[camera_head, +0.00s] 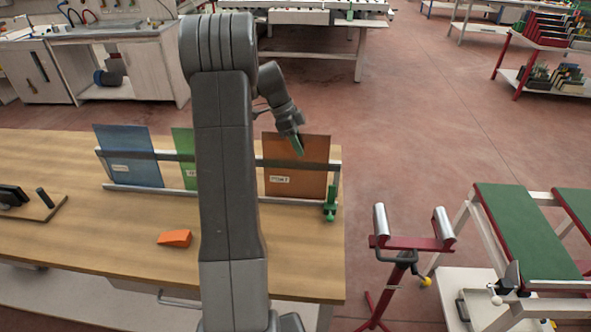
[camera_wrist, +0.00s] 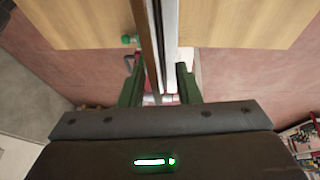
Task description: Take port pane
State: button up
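The port pane (camera_head: 312,183) is a brown-orange sheet with a white label reading PORT. It stands upright in a metal rack (camera_head: 170,195) at the right end of the wooden table. My gripper (camera_head: 297,146) is at the pane's upper part, and its green finger shows in front of the brown face. In the wrist view, my gripper (camera_wrist: 158,70) is open, with its two green fingers well apart. The pane (camera_wrist: 146,35) appears edge-on between them, beside the pale metal rail (camera_wrist: 171,35). I cannot tell whether either finger touches the pane.
A blue pane (camera_head: 128,155) and a partly hidden green pane (camera_head: 182,150) stand in the same rack. A green clamp (camera_head: 331,203) is at the rack's right end. An orange wedge (camera_head: 175,238) lies on the table. A red roller stand (camera_head: 412,243) stands to the right.

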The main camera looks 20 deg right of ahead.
jog(key=shift+f+b, duration=0.2)
jog(key=shift+b, duration=0.1)
dwell(0.4)
grip_shut()
jog(key=shift+r, duration=0.1)
dwell(1.1)
